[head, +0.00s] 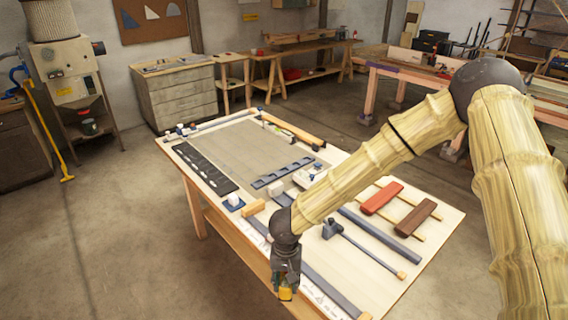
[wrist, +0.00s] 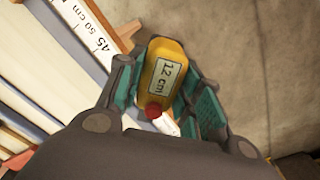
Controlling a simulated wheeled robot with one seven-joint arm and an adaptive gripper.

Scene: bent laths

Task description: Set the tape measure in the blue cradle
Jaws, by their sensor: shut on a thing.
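The wrist view shows floor behind the tape measure, beyond the table edge. A small blue piece (head: 234,206) at the table's left edge looks like the blue cradle, but it is too small to be sure.
The workbench (head: 440,222) carries a long ruler, a dark slotted strip (head: 204,165), a blue slotted strip (head: 283,172), a clamp bar (head: 365,250), and red (head: 382,198) and brown (head: 416,217) blocks. My arm crosses above its middle.

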